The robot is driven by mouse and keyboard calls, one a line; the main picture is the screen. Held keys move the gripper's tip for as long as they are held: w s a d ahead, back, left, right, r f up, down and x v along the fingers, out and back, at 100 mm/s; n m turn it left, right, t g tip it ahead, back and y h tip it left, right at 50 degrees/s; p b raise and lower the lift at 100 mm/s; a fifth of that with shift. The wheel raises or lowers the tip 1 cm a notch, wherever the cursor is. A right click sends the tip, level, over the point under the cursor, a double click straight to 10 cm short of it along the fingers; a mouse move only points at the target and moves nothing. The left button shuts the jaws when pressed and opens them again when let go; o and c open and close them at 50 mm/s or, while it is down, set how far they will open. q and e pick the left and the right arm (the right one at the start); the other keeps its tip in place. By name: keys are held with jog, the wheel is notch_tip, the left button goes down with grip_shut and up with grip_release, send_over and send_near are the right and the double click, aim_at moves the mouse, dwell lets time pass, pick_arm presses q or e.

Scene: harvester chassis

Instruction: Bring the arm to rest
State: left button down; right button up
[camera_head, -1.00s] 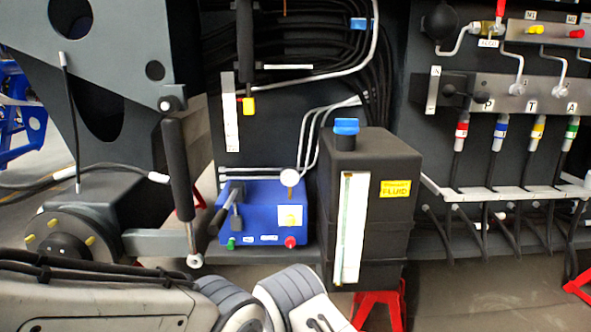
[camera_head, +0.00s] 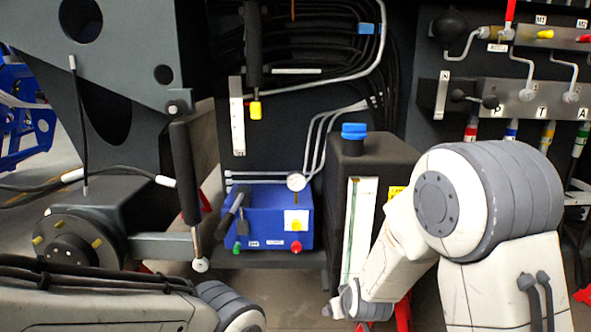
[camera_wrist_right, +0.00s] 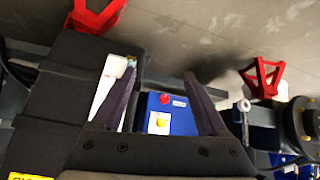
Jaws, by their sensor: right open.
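My right arm (camera_head: 490,205) stands bent in the right part of the head view, its elbow high and its forearm sloping down left in front of the black fluid tank (camera_head: 372,165). The right gripper's jaws are hidden in the head view. In the right wrist view the right gripper (camera_wrist_right: 158,74) is open, with nothing between its two dark fingers. The blue box (camera_wrist_right: 180,120) shows beyond and between them. My left arm (camera_head: 90,305) lies along the bottom left of the head view. The left gripper is out of view.
The blue box (camera_head: 268,222) with gauge and lever sits left of the tank. A valve panel with hoses (camera_head: 510,97) is at the right, partly behind my arm. A hub (camera_head: 72,248) and black cylinder (camera_head: 185,172) are at the left. Red stands (camera_wrist_right: 265,78) stand on the floor.

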jog(key=s+d+r+m+g, duration=0.15)
jog(key=s+d, duration=0.25)
jog(key=s, duration=0.4)
jog(key=s+d+r+m+g, duration=0.1)
jog(key=s+d+r+g, duration=0.15)
jog(key=s, duration=0.55)
jog(key=s+a+r+n+g+p, duration=0.1)
jog(key=s+a+r+n+g, duration=0.2)
jog(key=s+a, duration=0.35)
jog(key=s+a+r+n+g, duration=0.1)
jog(key=s+a+r+n, duration=0.25)
jog(key=s+a, duration=0.35)
notch_tip(320, 180, up, 32)
jog(key=p, duration=3.2)
jog(key=shift+s+d+n, duration=0.3)
jog(key=shift+s+d, duration=0.05)
jog(key=shift+d, duration=0.1)
